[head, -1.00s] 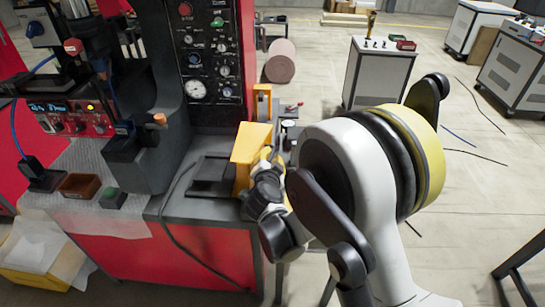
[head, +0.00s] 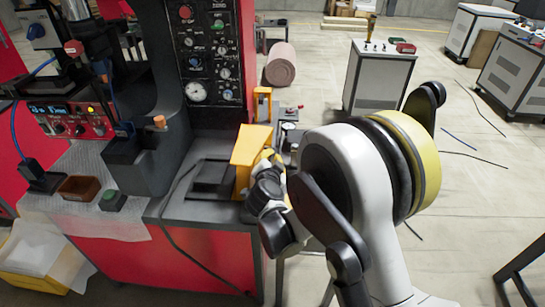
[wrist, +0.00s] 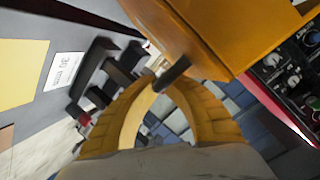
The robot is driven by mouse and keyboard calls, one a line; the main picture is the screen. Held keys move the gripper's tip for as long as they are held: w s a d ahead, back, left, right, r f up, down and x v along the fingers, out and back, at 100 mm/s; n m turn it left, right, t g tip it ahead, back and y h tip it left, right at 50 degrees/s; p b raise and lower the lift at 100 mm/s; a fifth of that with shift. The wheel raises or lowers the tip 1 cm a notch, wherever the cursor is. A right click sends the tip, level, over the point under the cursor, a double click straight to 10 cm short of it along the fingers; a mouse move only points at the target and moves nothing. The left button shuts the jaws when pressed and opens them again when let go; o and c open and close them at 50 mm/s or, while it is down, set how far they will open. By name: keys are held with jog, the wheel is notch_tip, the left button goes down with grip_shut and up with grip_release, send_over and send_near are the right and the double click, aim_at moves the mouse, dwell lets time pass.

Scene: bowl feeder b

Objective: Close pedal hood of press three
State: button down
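The pedal hood (head: 250,146) is a yellow-orange box-like cover at the right front of the red press's table. It stands tilted up beside a dark flat plate (head: 211,178). In the wrist view the hood (wrist: 235,30) fills the top right, with a short dark rod (wrist: 173,73) by its lower edge. My gripper (wrist: 163,82) has yellow fingers that arch in from both sides. The tips come together around the rod and look shut on it; the exact contact is partly hidden. In the head view my gripper (head: 266,178) is at the hood's right side, partly covered by my arm.
A control panel (head: 210,50) with knobs and a gauge rises behind the plate. A dark cable runs down the table front. A grey cabinet (head: 378,80) stands beyond; open floor lies right.

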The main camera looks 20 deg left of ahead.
aim_at(248, 148)
jog(key=a+r+n, duration=0.1)
jog(key=a, duration=0.1)
jog(key=s+a+r+n+h, duration=0.1)
jog(key=a+r, duration=0.1)
jog(key=a, duration=0.1)
jog(key=a+r+n, duration=0.1)
jog(key=a, duration=0.1)
jog(key=shift+s+a+r+n+t+h, duration=0.2)
jog(key=shift+s+r+n+t+h, duration=0.1)
jog(key=shift+s+n, duration=0.1)
jog(key=s+a+f+n+b, duration=0.1)
jog(key=a+n, duration=0.1)
jog(key=a, duration=0.4)
jog(key=s+a+f+n+t+b, duration=0.1)
jog(key=s+a+f+n+b, duration=0.1)
jog(key=a, duration=0.4)
jog(key=s+a+f+n+t+h+b, duration=0.1)
jog(key=a+f+n+b, duration=0.1)
jog(key=a+n, duration=0.2)
jog(key=shift+s+a, duration=0.25)
jog(key=shift+a, duration=1.05)
jog(key=shift+s+a+f+b, duration=0.15)
jog(key=shift+a+f+b, duration=0.15)
jog(key=shift+a+f, duration=0.35)
jog(key=shift+n, duration=0.3)
jog(key=c, duration=1.8)
grip_release()
jog(key=shift+a+f, duration=0.1)
